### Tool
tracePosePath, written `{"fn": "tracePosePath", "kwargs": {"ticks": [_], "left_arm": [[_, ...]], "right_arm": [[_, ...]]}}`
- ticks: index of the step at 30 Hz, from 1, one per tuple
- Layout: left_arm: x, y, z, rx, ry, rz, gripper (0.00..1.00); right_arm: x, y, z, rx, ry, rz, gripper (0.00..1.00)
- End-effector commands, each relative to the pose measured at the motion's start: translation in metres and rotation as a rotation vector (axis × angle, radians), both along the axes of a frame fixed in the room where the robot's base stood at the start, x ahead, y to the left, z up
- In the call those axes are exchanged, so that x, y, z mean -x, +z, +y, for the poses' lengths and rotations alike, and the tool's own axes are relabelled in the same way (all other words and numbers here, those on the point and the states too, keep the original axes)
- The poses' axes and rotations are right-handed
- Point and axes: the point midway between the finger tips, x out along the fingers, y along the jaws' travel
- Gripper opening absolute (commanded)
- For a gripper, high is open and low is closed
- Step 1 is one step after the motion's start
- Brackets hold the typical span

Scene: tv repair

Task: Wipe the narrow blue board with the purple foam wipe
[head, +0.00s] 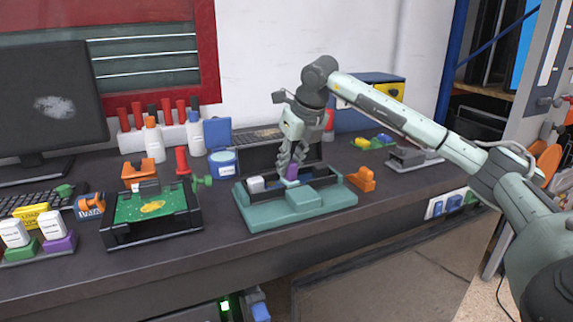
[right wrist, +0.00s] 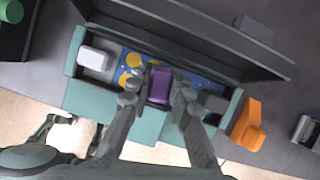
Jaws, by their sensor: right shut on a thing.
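My right gripper (head: 290,174) reaches down into the teal open-lidded box (head: 302,200) at the middle of the bench. It is shut on the purple foam wipe (right wrist: 160,86), which also shows between its fingers in the head view (head: 292,172). The narrow blue board (right wrist: 202,88) with yellow round spots lies in the box, under and on both sides of the wipe in the right wrist view. The fingers and wipe cover its middle. I cannot tell whether the wipe touches the board. My left gripper does not show clearly.
The raised lid stands behind. An orange clamp (head: 362,180) is just right of the box. A black holder with a green board (head: 140,207) stands left.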

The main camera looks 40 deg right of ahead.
Motion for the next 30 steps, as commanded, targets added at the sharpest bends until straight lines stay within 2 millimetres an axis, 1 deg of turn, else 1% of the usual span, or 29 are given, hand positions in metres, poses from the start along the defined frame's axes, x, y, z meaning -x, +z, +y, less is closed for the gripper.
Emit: {"fn": "tracePosePath", "kwargs": {"ticks": [1, 4, 15, 24, 30], "left_arm": [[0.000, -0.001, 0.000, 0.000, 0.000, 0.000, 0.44], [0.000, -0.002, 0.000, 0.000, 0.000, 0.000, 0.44], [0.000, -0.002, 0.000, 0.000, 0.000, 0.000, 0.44], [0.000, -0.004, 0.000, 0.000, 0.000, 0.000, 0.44], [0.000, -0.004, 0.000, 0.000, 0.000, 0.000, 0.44]], "right_arm": [[0.002, -0.002, -0.005, 0.002, -0.005, 0.004, 0.00], [0.003, -0.002, -0.010, 0.002, -0.005, 0.004, 0.00], [0.003, -0.001, -0.013, 0.003, -0.003, 0.004, 0.00], [0.007, -0.001, -0.028, 0.002, -0.004, 0.005, 0.00], [0.008, -0.001, -0.029, 0.002, -0.002, 0.004, 0.00]]}}
